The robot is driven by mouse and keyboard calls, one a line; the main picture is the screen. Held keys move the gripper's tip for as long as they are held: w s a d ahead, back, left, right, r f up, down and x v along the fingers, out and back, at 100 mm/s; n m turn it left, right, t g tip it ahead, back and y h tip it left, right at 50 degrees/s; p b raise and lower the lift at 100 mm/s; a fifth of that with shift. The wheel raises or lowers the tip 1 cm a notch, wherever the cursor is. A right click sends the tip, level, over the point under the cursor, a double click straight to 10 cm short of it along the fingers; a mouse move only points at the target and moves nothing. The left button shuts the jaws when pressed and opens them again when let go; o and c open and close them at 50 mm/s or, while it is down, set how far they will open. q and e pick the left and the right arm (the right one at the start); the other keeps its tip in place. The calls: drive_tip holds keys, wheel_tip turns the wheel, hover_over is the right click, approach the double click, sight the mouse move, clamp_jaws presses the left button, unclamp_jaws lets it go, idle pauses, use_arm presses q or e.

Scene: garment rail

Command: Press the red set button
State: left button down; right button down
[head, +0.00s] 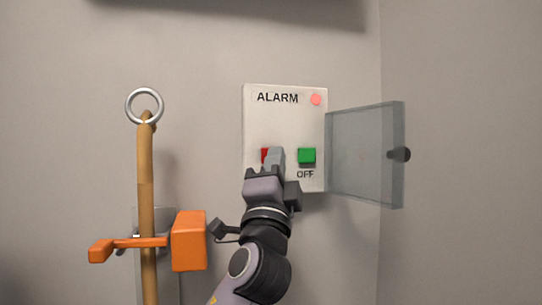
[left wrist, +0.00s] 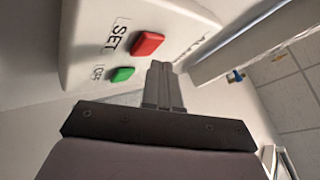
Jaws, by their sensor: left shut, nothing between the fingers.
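The alarm box (head: 285,124) is a white panel on the wall with the word ALARM and a lit pink-red lamp (head: 316,99). The red set button (head: 264,155) is mostly hidden behind my left gripper (head: 274,152) in the head view. In the left wrist view the red button (left wrist: 147,44) shows whole beside the word SET, and the left fingertips (left wrist: 157,66) are close to it. I cannot tell whether they touch it. The left gripper is shut and empty. The green OFF button (head: 307,156) is to the right. My right gripper is not in view.
A clear cover (head: 365,155) with a dark knob (head: 400,154) stands open at the box's right. At left, a wooden pole (head: 146,190) with a metal ring (head: 145,105) stands by an orange handle (head: 189,241). The wall above the box is clear.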

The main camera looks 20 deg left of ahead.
use_arm(q)
drive_tip(key=shift+s, duration=0.1)
drive_tip(key=s+d, duration=0.1)
drive_tip(key=s, duration=0.1)
drive_tip(key=s+d, duration=0.1)
drive_tip(key=s, duration=0.1)
drive_tip(key=shift+d, duration=0.4)
drive_tip(key=shift+f, duration=0.1)
idle(0.7)
